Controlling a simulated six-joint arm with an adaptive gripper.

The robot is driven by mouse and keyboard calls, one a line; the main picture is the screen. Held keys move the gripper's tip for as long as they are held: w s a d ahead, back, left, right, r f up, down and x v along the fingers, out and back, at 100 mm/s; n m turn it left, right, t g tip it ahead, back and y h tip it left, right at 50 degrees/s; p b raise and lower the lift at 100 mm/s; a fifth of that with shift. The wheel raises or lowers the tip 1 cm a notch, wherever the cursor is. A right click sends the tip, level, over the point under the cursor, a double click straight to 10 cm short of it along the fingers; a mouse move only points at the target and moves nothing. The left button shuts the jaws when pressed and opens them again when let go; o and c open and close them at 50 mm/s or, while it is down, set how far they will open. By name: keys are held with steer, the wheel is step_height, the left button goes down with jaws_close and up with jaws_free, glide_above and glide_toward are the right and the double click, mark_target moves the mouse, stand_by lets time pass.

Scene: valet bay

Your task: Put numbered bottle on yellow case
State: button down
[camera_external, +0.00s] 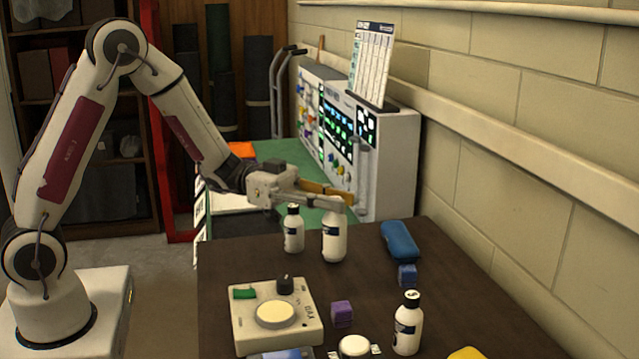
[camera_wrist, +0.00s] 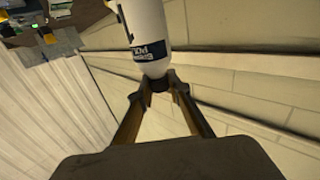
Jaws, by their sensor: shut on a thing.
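My gripper (camera_external: 342,200) is shut on a white bottle (camera_external: 333,240) with a dark label, held upright by its top; the fingers hide the cap in the external view. In the wrist view my gripper's fingertips (camera_wrist: 158,86) close around its dark cap, and its white body (camera_wrist: 148,28) extends away. I cannot tell whether its base touches the table. A second white bottle (camera_external: 293,232) with a black cap stands just left. A third bottle (camera_external: 408,328) at the front right has a pale mark on its cap. A yellow case (camera_external: 467,353) is cut off by the bottom edge.
The dark table (camera_external: 240,250) also holds a white device with a round plate (camera_external: 304,333), a purple cube (camera_external: 341,313), a blue cube (camera_external: 407,275) and a blue pouch (camera_external: 400,240). A control panel (camera_external: 388,160) stands behind. The table's middle is fairly clear.

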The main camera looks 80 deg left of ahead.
steer(key=w+d+r+m+g+h, duration=0.1)
steer(key=w+d, duration=0.1)
steer(key=d, duration=1.1)
steer(key=w+d+r+m+g+h, duration=0.1)
steer(key=w+d+r, duration=0.15)
steer(key=d, duration=0.95)
steer(key=w+d+r+n+t+y, duration=0.25)
steer(key=w+d, duration=0.25)
steer(key=d, duration=0.5)
steer(key=w+a+f+n+t+y, duration=0.1)
steer(key=w+a+n+t+y, duration=0.2)
steer(key=w+n+y, duration=0.1)
steer(key=shift+w+f+y, duration=0.2)
steer(key=shift+w+y, duration=0.55)
steer(key=shift+w, duration=0.5)
step_height(320, 180, down, 6)
steer(key=shift+f, duration=0.15)
